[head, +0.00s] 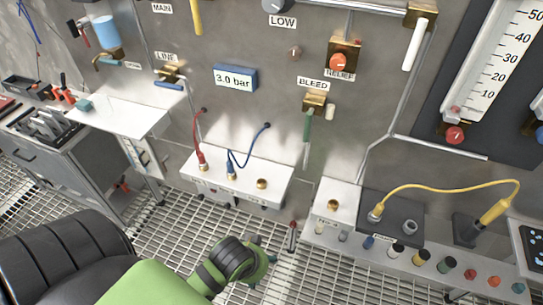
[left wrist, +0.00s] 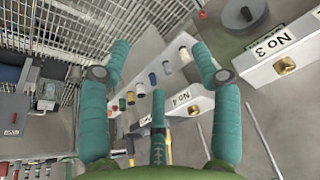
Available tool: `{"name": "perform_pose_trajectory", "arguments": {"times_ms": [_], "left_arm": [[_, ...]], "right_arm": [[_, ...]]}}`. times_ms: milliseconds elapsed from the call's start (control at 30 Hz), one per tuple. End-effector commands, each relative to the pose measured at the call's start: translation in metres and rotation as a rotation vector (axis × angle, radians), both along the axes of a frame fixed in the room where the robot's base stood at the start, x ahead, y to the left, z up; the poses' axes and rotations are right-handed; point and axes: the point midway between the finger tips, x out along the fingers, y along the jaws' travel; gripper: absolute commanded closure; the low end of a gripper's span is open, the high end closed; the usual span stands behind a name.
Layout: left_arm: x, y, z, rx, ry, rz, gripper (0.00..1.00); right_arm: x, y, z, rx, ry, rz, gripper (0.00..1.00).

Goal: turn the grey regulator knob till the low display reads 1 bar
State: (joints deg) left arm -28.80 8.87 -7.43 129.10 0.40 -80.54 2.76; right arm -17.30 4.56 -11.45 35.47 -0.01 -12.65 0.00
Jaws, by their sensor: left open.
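A blue-framed display (head: 235,78) on the panel reads 3.0 bar; no other pressure display shows. My left gripper (head: 264,266) is low in the head view, over the grated floor, well below and away from the knob. In the left wrist view its teal fingers (left wrist: 160,62) are spread open with nothing between them. My right gripper is not in view.
A white box (head: 236,180) with red and blue leads juts out below the panel. A white shelf (head: 118,115) is at left. BLEED and RELIEF valve fittings (head: 315,102) stick out right of the display. A yellow cable (head: 440,187) arches over the bench at right.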

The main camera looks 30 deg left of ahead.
Motion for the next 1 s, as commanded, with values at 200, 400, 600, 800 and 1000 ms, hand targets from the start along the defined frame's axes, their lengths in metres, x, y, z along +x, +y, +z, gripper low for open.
{"name": "perform_pose_trajectory", "arguments": {"times_ms": [200,400,600,800,1000], "left_arm": [[0.075,0.034,0.113,0.036,-0.268,0.083,0.36],[0.151,0.069,0.215,0.034,-0.569,0.188,0.36],[0.209,0.108,0.362,-0.021,-0.942,0.306,0.36],[0.216,0.129,0.472,-0.1,-1.194,0.379,0.36],[0.22,0.136,0.503,-0.132,-1.259,0.402,0.36]], "right_arm": [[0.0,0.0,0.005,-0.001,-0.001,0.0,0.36],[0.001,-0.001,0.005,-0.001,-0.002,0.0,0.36],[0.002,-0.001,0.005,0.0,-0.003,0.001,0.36],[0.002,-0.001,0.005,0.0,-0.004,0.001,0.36],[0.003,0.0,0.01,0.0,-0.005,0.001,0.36]]}}
